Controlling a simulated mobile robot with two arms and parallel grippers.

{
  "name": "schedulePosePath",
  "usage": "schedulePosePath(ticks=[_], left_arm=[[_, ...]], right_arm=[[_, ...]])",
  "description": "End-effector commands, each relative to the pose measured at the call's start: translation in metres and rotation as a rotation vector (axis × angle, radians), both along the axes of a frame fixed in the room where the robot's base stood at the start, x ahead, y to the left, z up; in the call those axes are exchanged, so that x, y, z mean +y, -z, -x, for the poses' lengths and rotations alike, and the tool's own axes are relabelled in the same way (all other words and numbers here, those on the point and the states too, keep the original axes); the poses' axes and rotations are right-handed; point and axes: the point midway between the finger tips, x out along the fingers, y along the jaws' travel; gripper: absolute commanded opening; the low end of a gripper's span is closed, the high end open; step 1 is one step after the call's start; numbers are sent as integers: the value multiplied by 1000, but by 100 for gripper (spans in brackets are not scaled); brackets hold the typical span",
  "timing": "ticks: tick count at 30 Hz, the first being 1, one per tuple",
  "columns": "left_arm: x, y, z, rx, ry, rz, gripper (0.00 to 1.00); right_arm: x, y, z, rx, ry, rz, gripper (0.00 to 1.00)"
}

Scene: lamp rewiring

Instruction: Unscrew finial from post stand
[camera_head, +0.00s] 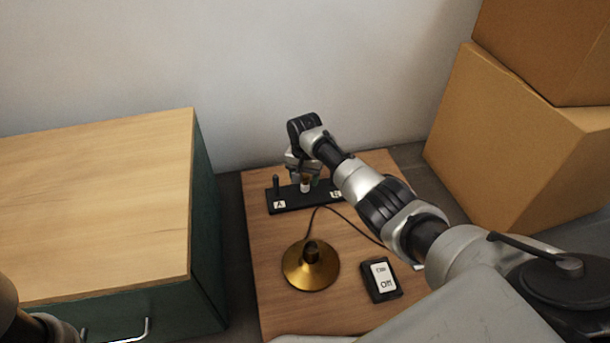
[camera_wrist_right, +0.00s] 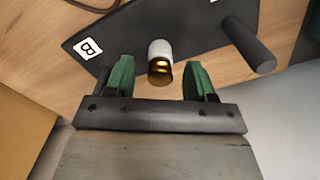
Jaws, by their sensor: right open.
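A long black post stand (camera_head: 290,204) with white labels A and B lies near the back of the small wooden table. It also shows in the right wrist view (camera_wrist_right: 120,40). A bare dark post (camera_head: 276,185) stands near label A. A small piece with a white body and a shiny brass end (camera_wrist_right: 160,62) stands on the stand between that post and label B. My right gripper (camera_wrist_right: 160,82) is open at this piece, a green finger on each side with gaps between. In the head view my gripper (camera_head: 306,177) partly covers it. My left gripper is not in view.
A round brass lamp base (camera_head: 311,270) with a dark cord sits on the table (camera_head: 268,315). A black switch box reading Off (camera_head: 381,280) lies to its right. A green cabinet with a wooden top (camera_head: 90,200) stands left. Cardboard boxes (camera_head: 510,140) stand right.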

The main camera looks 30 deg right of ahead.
Motion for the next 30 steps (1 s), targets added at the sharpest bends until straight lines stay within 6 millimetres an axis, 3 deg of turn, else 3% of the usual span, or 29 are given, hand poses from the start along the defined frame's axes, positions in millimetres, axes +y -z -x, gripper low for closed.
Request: schedulePosePath(ticks=[4,14,16,17,21,26,30], left_arm=[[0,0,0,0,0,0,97],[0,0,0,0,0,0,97],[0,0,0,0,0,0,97],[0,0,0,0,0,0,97],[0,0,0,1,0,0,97],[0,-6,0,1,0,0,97],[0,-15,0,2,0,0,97]], right_arm=[[0,0,0,0,0,0,51],[0,0,0,0,0,0,2],[0,0,0,0,0,0,2],[0,0,0,0,0,0,23],[0,0,0,0,0,0,4],[0,-3,0,0,-74,0,3],[0,-3,0,1,-262,0,3]])
